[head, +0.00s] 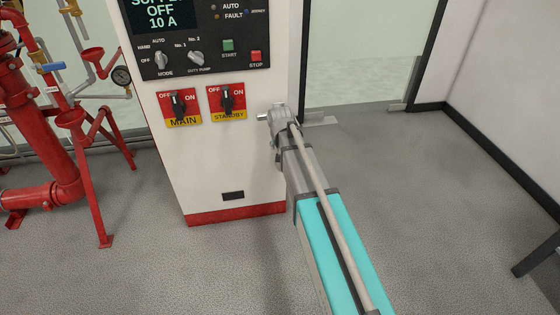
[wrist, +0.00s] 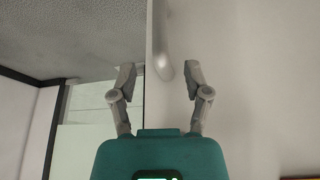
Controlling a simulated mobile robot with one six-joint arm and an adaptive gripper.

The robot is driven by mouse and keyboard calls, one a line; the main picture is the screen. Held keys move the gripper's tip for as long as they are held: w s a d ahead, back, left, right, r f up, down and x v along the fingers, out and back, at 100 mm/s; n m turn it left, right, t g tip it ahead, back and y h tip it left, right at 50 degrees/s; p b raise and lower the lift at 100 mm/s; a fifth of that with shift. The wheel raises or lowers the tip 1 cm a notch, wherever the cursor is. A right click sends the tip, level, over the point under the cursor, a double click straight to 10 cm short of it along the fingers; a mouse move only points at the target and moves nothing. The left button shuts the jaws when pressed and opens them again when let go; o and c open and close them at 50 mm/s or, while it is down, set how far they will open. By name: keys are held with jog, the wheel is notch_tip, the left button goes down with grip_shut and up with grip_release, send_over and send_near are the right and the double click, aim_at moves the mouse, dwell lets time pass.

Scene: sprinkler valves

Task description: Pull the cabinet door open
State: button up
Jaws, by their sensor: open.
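The white cabinet (head: 210,165) stands upright in the head view, with a dark control panel above and a red base strip. No gap shows at its front; whether the door is ajar I cannot tell. In the wrist view the white cabinet surface (wrist: 240,85) fills the right side. In the head view my gripper (head: 279,117) is at the cabinet's right edge and hides the handle area.
Two red-and-yellow switches, MAIN (head: 183,106) and STANDBY (head: 227,103), sit on the cabinet front. Red pipes (head: 40,150) and a gauge (head: 121,77) stand to the left. Grey floor (head: 440,200) is open to the right, before a wall with dark skirting.

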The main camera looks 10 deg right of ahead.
jog(key=shift+b+x, duration=3.7)
jog(key=shift+x, duration=0.65)
jog(key=shift+c, duration=0.2)
grip_shut()
jog(key=shift+a, duration=0.1)
